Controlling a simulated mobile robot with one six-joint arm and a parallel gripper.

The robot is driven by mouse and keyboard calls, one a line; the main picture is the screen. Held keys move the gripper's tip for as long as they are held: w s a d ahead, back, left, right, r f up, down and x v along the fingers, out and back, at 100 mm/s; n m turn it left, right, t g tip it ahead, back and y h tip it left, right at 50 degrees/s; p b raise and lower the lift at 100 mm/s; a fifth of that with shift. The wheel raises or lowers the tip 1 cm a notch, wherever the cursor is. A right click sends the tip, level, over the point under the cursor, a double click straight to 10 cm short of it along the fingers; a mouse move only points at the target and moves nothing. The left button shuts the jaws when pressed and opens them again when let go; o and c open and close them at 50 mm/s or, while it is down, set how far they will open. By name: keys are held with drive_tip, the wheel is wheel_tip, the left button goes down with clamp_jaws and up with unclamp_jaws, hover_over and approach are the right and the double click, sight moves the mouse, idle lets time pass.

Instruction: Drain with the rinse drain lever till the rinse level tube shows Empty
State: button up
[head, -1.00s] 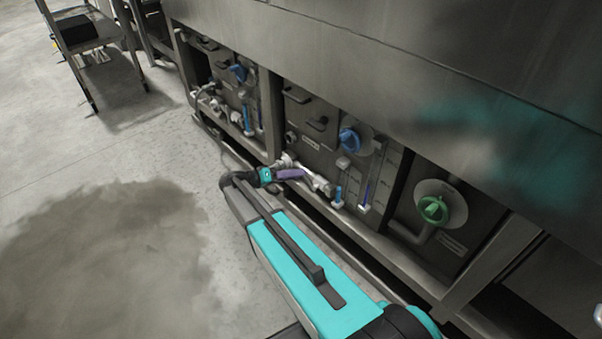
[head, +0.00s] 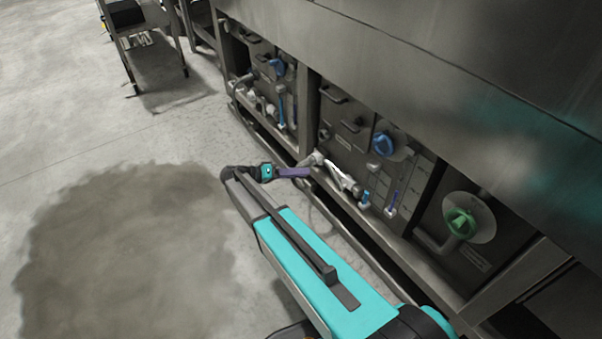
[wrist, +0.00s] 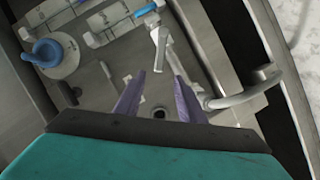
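My gripper (head: 306,172) is in front of the middle panel in the head view, beside a white pipe and valve handle (head: 341,178). In the wrist view my gripper (wrist: 154,82) has its two purple fingers apart with nothing between the tips. The white handle (wrist: 161,48) lies just beyond the fingertips there, joined to a pale pipe (wrist: 238,98). I cannot read which lever is the rinse drain. A slim level tube with blue in it (head: 394,196) stands right of the handle; its markings are too small to read.
A blue knob (head: 383,144) sits above the handle, also in the wrist view (wrist: 47,51). A green knob (head: 460,222) is on the right panel. A steel frame rail (head: 375,235) runs below the panels. A wet patch (head: 125,250) darkens the open floor at left.

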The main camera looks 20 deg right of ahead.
drive_tip(key=shift+c, duration=0.2)
drive_tip(key=c, duration=0.3)
drive_tip(key=shift+s+d+f, duration=0.1)
drive_tip(key=shift+s+f, duration=0.2)
drive_tip(key=c, duration=0.4)
drive_tip(key=s+f+n+y, duration=0.1)
drive_tip(key=s+f, duration=0.2)
drive_tip(key=s+f+n+y, duration=0.1)
drive_tip(key=s+f, duration=0.3)
drive_tip(key=s+d+f+n+g+y, duration=0.1)
drive_tip(key=s+f, duration=0.2)
drive_tip(key=shift+s+f+y, duration=0.3)
drive_tip(key=shift+y, duration=0.1)
clamp_jaws()
drive_tip(key=s+a+f+n+y, duration=0.1)
drive_tip(key=s+a+f+y, duration=0.3)
drive_tip(key=s, duration=0.6)
drive_tip(key=s+a+f+n+g+y, duration=0.1)
drive_tip(key=s+a+f, duration=0.4)
drive_tip(key=s, duration=0.5)
drive_tip(key=s+a+f+n+g+y, duration=0.1)
drive_tip(key=s+a+f+n+y, duration=0.2)
drive_tip(key=s+f+y, duration=0.3)
drive_tip(key=s+a, duration=0.1)
drive_tip(key=s, duration=0.3)
drive_tip(key=shift+s+a+y, duration=0.15)
drive_tip(key=shift+s+y, duration=0.05)
drive_tip(key=shift+y, duration=0.1)
